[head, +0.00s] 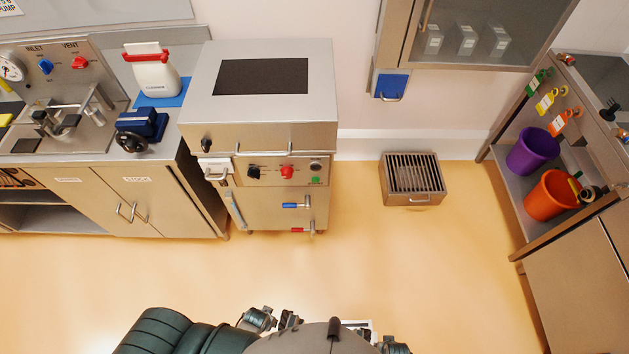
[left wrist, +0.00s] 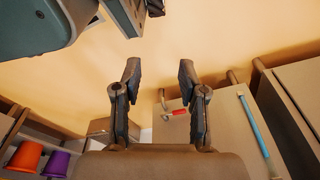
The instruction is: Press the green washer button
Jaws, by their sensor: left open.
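The washer (head: 280,140) is a steel cabinet with a dark window on top, standing against the back wall. Its front panel has a black knob, a red knob (head: 287,172) and a small green button (head: 315,181) at the right end, below a round dial. My left gripper (left wrist: 160,78) is open and empty in the left wrist view, its two dark fingers apart. The washer's red-tipped handle (left wrist: 178,112) and blue handle (left wrist: 252,125) appear beyond it. The button cannot be made out there. My right gripper cannot be made out in either view.
A steel counter (head: 100,185) with a white jug (head: 153,75) and blue valve (head: 142,128) stands left of the washer. A grated floor box (head: 413,178) sits to its right. Purple (head: 532,151) and orange (head: 552,196) buckets stand on the right shelf. The floor before the washer is clear.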

